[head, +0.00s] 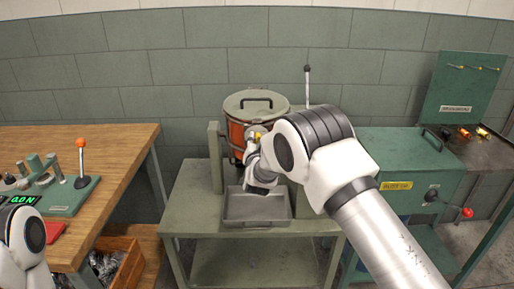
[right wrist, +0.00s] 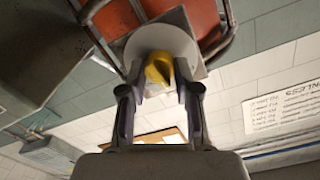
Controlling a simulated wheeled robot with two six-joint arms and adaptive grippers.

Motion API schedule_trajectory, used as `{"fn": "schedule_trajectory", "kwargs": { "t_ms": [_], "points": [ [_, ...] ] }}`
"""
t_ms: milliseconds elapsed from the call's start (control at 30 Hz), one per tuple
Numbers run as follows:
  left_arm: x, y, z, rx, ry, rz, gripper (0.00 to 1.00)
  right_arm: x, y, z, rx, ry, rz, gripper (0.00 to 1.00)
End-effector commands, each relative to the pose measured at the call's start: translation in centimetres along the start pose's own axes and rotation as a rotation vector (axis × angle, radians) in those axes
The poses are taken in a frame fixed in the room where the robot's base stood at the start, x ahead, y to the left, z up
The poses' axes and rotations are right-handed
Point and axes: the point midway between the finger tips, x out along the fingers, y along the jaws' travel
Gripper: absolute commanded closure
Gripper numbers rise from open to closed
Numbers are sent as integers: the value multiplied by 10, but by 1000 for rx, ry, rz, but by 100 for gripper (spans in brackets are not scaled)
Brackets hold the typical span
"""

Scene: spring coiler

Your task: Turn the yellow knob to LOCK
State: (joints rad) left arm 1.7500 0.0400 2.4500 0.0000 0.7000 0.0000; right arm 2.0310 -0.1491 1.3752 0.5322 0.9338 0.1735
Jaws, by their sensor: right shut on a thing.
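The yellow knob (right wrist: 158,70) sits on a round pale plate (right wrist: 138,42) on the front of the orange drum (right wrist: 195,15) in the right wrist view. My right gripper (right wrist: 158,88) has one finger on each side of the knob and is shut on it. In the head view only a small yellow bit of the knob (head: 258,135) shows; my right arm and gripper cover most of the drum's front. The drum (head: 236,134) has a grey-green lid (head: 245,105) with a black handle. No LOCK marking is readable. Only a white link of my left arm shows, at the lower left.
A grey metal tray (head: 235,221) lies on the green stand (head: 190,200) below the drum. A wooden bench (head: 125,150) with an orange-knobbed lever (head: 81,155) stands left. A green box (head: 405,165) with a red-knobbed handle (head: 466,212) stands right.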

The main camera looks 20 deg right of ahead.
Motion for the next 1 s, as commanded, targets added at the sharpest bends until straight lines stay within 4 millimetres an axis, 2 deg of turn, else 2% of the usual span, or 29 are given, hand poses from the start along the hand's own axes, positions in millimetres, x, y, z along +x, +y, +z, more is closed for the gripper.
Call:
{"fn": "schedule_trajectory", "kwargs": {
  "t_ms": [33, 600, 1000],
  "points": [
    [10, 0, 0, 0, 0, 0, 100, 0, 3, 5, 40, -4, -4, 100],
    [67, 0, 0, 0, 0, 0, 100, 0, 5, 6, 575, -34, -57, 100],
    [98, -1, 0, 0, 0, 0, 100, 0, 5, 4, 864, -51, -86, 100]
  ]
}}
